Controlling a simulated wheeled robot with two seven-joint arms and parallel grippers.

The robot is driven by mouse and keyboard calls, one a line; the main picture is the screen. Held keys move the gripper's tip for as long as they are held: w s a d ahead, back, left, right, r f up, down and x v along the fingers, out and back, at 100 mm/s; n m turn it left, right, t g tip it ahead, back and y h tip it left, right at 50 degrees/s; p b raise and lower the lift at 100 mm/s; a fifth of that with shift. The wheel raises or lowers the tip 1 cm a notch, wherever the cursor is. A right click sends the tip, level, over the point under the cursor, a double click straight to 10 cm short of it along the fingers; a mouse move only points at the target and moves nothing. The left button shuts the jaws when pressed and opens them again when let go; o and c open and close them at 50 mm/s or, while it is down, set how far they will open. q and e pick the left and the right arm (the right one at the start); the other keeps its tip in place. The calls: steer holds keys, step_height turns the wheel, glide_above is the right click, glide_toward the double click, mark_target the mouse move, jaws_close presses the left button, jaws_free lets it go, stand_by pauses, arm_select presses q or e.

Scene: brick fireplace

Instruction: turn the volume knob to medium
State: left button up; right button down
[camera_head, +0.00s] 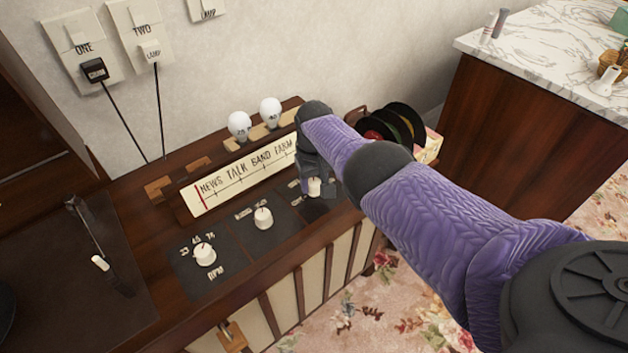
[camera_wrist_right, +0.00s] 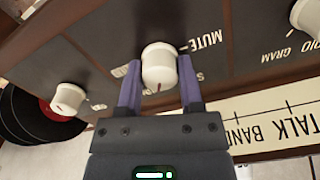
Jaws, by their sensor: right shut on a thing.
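The white knob (camera_head: 314,187) beside the MUTE label is on the dark top panel of the radio cabinet. In the right wrist view this knob (camera_wrist_right: 159,62) sits between the two purple fingers of my right gripper (camera_wrist_right: 160,92), which is shut on it. A short red mark on the knob points toward the gripper's palm. The word MUTE lies right of the knob there; a label on its left is mostly hidden by a finger. In the head view my right gripper (camera_head: 316,183) reaches down over the knob. My left gripper is not in view.
Other white knobs are the RPM knob (camera_head: 204,254), the middle knob (camera_head: 263,218) and one left of my gripper in the wrist view (camera_wrist_right: 66,98). Behind them are the slanted tuning dial (camera_head: 240,178) and two bulbs (camera_head: 240,125). Records (camera_head: 402,122) stand behind my arm.

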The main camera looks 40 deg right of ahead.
mark_target(314, 182)
steer(key=shift+c, duration=1.6)
jaws_free()
steer(key=shift+o, duration=0.4)
steer(key=shift+r, duration=0.3)
step_height(314, 182, up, 9)
steer(key=p, duration=0.7)
steer(key=shift+r, duration=0.25)
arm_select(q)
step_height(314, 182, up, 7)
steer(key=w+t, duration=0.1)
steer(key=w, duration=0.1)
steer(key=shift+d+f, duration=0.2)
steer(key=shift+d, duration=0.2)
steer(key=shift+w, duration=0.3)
